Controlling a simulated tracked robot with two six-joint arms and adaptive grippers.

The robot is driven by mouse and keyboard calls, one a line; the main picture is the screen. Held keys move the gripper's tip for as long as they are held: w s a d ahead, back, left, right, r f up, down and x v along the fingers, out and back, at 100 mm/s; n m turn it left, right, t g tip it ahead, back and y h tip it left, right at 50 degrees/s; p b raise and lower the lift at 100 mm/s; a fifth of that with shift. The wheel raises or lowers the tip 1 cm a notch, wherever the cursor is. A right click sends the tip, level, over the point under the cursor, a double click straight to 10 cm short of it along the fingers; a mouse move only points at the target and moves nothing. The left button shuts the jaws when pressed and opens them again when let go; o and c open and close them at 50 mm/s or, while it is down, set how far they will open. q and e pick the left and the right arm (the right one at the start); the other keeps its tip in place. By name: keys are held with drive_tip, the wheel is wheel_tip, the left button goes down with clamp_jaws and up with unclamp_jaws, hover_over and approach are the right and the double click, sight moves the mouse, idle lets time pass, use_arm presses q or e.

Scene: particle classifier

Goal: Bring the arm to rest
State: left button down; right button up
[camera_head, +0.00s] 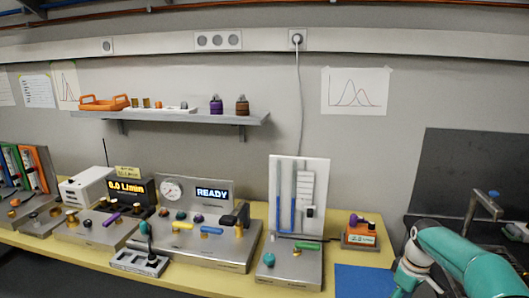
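My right arm shows as a teal and white link at the lower right edge of the head view, bent over the right end of the bench. Its gripper lies outside the picture or is hidden, so I cannot see its fingers. My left arm and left gripper do not show. The yellow bench (196,269) runs along the wall and carries the classifier panel (205,249) with its lit READY display (212,194).
A flow unit (130,192) reads 8.0 L/min. A column stand (299,195), an orange device (360,232) and a blue mat (363,281) stand or lie towards the right.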

drive_tip(key=s+a+f+m+y, duration=0.1)
drive_tip(key=s+a+f, duration=0.2)
drive_tip(key=a+f, duration=0.55)
drive_tip(key=s+a+f+m+y, duration=0.1)
drive_tip(key=s+a+f, duration=0.2)
drive_tip(key=a+f, duration=0.55)
drive_tip(key=s+a+f+m, duration=0.1)
drive_tip(key=s+a+f, duration=0.1)
drive_tip(key=s, duration=0.4)
drive_tip(key=s+a+f+m, duration=0.2)
drive_tip(key=s+a, duration=0.3)
drive_tip(key=s, duration=0.2)
drive_tip(key=s+a+f+m+y, duration=0.1)
drive_tip(key=s+a+f+m, duration=0.1)
drive_tip(key=s, duration=0.5)
drive_tip(key=shift+s+a+f, duration=0.25)
drive_tip(key=shift+a+f, duration=0.25)
drive_tip(key=shift+a, duration=0.55)
